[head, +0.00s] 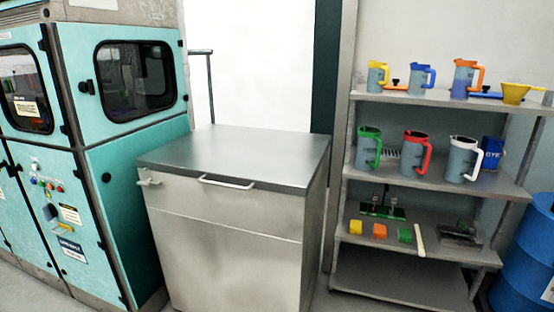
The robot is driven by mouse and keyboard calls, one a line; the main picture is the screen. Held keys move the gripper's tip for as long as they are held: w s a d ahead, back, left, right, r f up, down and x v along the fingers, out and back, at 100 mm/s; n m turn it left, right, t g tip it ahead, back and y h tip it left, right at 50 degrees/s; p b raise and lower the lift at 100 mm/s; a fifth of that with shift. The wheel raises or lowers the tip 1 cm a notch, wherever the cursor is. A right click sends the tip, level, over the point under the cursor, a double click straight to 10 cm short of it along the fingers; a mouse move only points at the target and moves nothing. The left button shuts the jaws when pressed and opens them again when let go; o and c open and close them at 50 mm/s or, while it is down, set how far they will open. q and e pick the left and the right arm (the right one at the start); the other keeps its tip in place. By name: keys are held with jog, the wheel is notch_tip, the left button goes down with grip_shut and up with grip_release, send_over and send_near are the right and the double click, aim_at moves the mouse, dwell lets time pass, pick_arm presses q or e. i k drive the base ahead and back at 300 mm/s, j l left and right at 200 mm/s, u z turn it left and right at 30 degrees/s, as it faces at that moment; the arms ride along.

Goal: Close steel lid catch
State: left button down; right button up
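A steel cabinet (228,245) stands in the middle of the head view. Its flat dark-grey steel lid (240,150) lies level on top, and no gap shows along the front edge. A pale bar handle (227,182) sits on the front just under the lid edge. A small pale catch (149,182) sticks out at the front left corner, just below the lid. Its exact latch position is too small to tell. Neither of my grippers is in the view.
A teal machine (120,170) stands close against the cabinet's left side. At the right, a grey shelf rack (440,98) holds several jugs, a yellow funnel (515,93) and small coloured blocks. A blue drum (527,255) is at the far right. The lid top is clear.

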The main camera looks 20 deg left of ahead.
aim_at(147, 182)
jog(key=u, duration=1.6)
jog(key=i+j+z, duration=0.2)
jog(key=i, duration=0.2)
